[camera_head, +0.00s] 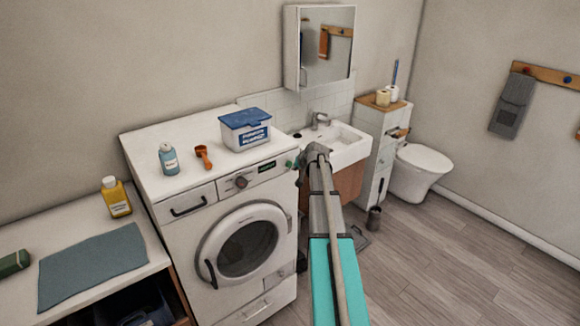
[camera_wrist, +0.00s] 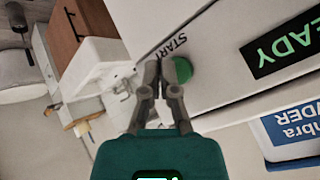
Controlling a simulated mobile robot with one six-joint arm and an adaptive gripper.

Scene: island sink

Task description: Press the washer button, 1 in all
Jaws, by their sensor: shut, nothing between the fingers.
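The white washer (camera_head: 225,215) stands against the wall, its control panel facing me. Its green round button (camera_wrist: 181,71) sits beside the label START (camera_wrist: 173,46) in the wrist view. The washer's display (camera_wrist: 285,50) shows green letters that read as READY. My gripper (camera_wrist: 164,70) is shut and empty, its fingertips right at the button and overlapping its edge in the wrist view. I cannot tell whether they touch it. In the head view my gripper (camera_head: 298,161) is at the right end of the panel, where it partly covers the button area.
On the washer top stand a blue-lidded powder box (camera_head: 245,130), an orange scoop (camera_head: 203,156) and a blue bottle (camera_head: 168,159). A sink (camera_head: 337,145) is close to the right of the washer. A counter with a yellow bottle (camera_head: 116,197) is at left. The floor at right is clear.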

